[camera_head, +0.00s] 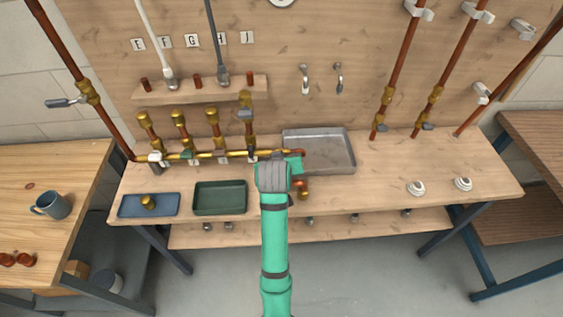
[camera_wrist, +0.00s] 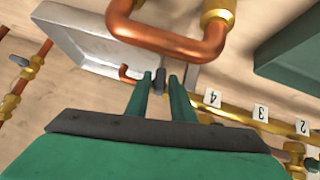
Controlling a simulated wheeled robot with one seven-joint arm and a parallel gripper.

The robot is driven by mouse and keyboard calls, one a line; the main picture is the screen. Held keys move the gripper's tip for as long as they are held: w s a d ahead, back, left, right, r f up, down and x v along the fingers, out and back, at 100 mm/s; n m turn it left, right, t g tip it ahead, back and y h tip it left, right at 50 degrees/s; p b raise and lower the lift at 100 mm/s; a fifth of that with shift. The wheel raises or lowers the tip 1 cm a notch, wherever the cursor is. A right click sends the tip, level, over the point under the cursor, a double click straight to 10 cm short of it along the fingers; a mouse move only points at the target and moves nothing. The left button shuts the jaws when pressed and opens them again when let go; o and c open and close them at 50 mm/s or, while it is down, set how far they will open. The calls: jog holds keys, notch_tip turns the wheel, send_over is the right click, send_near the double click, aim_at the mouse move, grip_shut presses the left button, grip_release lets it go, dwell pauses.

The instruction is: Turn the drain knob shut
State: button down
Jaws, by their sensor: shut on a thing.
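The drain knob (camera_wrist: 159,76) shows in the wrist view as a small dark grey handle by the right end of the brass manifold (camera_head: 213,155). My gripper (camera_wrist: 158,90) has its two green fingers on either side of the knob and is shut on it. In the wrist view the manifold runs off to the right with number tags 4, 3 and 2. In the head view my wrist hides the knob, and my gripper (camera_head: 294,163) is at the manifold's right end. The knob's exact angle is hard to tell.
A copper bend (camera_wrist: 165,38) passes close before my fingers in the wrist view. A grey metal tray (camera_head: 341,148) lies behind and right of the gripper. A green tray (camera_head: 219,210) and blue tray (camera_head: 130,209) lie at front left. The bench right of the grey tray is mostly clear.

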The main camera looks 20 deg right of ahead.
jog(key=shift+d+m+y, duration=0.1)
jog(key=shift+m+y, duration=0.3)
jog(key=shift+y, duration=0.4)
jog(key=c, duration=1.7)
grip_release()
jog(key=shift+c, duration=0.2)
jog(key=shift+s, duration=0.1)
jog(key=v, duration=1)
jog(key=shift+s+r, duration=0.15)
jog(key=shift+s, duration=0.25)
